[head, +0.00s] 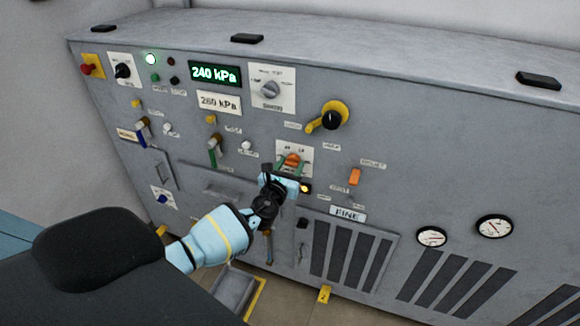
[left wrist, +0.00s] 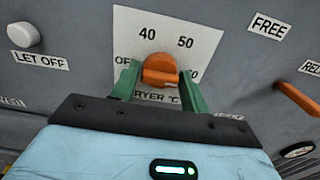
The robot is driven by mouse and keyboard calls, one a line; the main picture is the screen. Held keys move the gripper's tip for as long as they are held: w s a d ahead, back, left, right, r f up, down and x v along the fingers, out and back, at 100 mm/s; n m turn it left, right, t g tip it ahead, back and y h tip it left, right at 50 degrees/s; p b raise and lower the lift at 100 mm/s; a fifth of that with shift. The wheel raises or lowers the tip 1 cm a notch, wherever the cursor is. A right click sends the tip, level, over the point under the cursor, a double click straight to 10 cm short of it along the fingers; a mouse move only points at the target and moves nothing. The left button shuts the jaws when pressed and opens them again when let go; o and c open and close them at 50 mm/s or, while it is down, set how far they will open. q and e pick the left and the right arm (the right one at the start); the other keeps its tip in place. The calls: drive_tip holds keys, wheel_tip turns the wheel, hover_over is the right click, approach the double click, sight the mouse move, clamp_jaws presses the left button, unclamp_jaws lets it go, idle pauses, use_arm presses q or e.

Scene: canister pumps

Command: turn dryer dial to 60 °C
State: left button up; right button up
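The dryer dial, an orange knob (head: 292,160), sits on a white plate (head: 280,149) in the middle of the grey panel. In the left wrist view the knob (left wrist: 160,71) is ringed by OFF, 40, 50 and a partly covered number at the right. Which mark it points to is unclear. My left gripper (head: 291,163) is at the dial, its green fingers (left wrist: 160,76) on either side of the knob. They are very close to its sides; whether they press on it is unclear. The lower plate is partly hidden by the gripper. My right gripper is out of view.
An orange switch (head: 355,176) is right of the dial, and a white button (head: 246,147) is left of it. A black knob with a yellow lever (head: 332,117) is above right. A lit display (head: 215,73) reads 240 kPa. An open tray (head: 238,291) is low down.

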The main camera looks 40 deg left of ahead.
use_arm(q)
drive_tip(key=shift+o, duration=1.3)
drive_tip(key=shift+s, duration=0.1)
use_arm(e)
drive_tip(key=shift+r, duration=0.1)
use_arm(q)
drive_tip(key=shift+s+d, duration=0.1)
drive_tip(key=shift+s, duration=0.15)
drive_tip(key=p+v, duration=0.1)
drive_tip(key=v, duration=0.6)
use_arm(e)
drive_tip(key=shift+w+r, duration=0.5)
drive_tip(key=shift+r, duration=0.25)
